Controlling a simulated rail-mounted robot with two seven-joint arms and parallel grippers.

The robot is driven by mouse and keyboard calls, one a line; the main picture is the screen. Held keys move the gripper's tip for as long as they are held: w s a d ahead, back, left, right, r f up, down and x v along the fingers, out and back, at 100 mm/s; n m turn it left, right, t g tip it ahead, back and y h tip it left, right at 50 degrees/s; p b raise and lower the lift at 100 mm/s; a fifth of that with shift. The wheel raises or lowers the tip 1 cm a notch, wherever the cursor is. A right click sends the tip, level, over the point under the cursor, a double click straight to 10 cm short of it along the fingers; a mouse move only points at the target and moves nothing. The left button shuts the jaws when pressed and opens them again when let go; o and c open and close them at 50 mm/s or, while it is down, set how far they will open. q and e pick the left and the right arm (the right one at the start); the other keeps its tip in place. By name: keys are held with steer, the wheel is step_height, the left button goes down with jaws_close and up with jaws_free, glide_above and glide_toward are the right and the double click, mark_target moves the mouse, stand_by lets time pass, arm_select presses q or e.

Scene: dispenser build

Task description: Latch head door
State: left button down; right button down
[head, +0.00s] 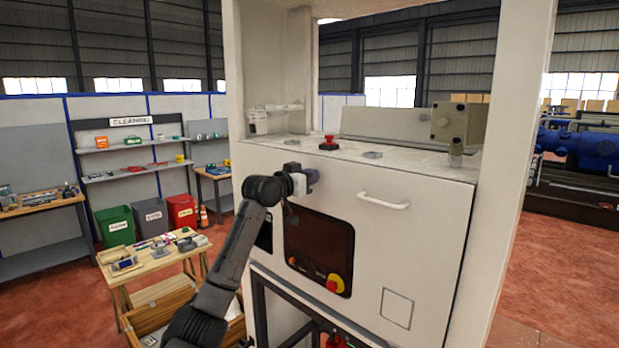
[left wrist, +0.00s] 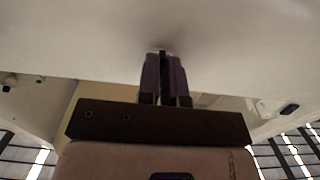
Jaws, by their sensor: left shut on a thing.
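The head door (head: 345,208) is the white front panel of the tall machine, with a white bar handle (head: 384,201) at its upper middle. It looks flush with the frame. My left gripper (head: 308,177) is at the upper left part of this panel, left of the handle. In the left wrist view its two dark fingers (left wrist: 163,72) are close together, with their tips at the white surface. They are shut on a small part there, likely the latch, which the fingers almost wholly hide. My right gripper is not in view.
A dark screen panel (head: 320,250) with a yellow and red stop button (head: 335,284) sits low on the machine's front. A red button (head: 328,143) stands on the ledge above the door. A wooden table (head: 155,268) with small parts stands at the left.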

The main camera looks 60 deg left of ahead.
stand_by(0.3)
arm_select(q)
steer(key=c, duration=1.3)
jaws_free()
steer(key=shift+b+v, duration=3.55)
steer(key=shift+v, duration=3.35)
